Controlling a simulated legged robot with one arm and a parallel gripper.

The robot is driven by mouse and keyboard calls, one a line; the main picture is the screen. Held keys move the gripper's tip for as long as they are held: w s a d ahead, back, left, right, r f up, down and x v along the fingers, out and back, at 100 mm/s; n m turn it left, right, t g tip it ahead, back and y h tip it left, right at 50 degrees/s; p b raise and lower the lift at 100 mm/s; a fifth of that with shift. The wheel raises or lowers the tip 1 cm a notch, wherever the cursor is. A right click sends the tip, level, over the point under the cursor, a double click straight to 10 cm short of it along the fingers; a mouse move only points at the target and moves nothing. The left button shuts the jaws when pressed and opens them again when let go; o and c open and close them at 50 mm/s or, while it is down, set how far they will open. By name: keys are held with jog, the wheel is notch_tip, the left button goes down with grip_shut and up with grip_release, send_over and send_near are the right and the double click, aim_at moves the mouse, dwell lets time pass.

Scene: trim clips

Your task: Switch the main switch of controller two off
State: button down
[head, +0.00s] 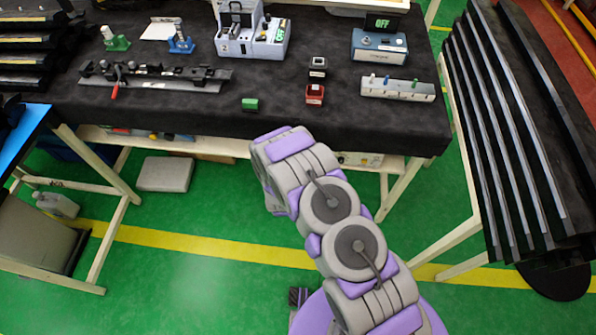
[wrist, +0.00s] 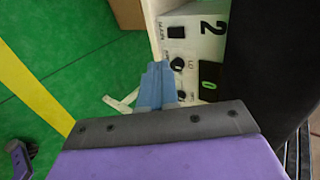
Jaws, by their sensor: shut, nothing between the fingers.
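Controller two (wrist: 208,48) is a white box marked "2"; it fills the upper middle of the wrist view, turned sideways. Its main switch (wrist: 175,31) is a small black rectangle near the top of the panel, beside small lettering. Whether it is on or off I cannot tell. A dark display (wrist: 210,86) on the panel shows one green character. My gripper (wrist: 157,70) has blue fingers, shut and empty, by the panel's edge below the switch. I cannot tell whether they touch the panel. In the head view my gripper is hidden beyond my arm, at the table's front edge.
A black knob (wrist: 178,64) sits between the switch and the display; a second knob is partly hidden near the fingers. The black-covered table (head: 200,115) carries clips and devices. A light box (head: 358,158) shows under it. Green floor lies open in front.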

jog(key=w+r+b+x, duration=0.1)
jog(key=b+x, duration=0.1)
jog(key=x, duration=0.9)
jog(key=shift+w+b, duration=0.3)
jog(key=shift+w, duration=0.1)
jog(key=shift+w, duration=0.1)
jog(key=shift+r, duration=0.15)
jog(key=shift+r+p, duration=0.55)
jog(key=shift+r, duration=0.15)
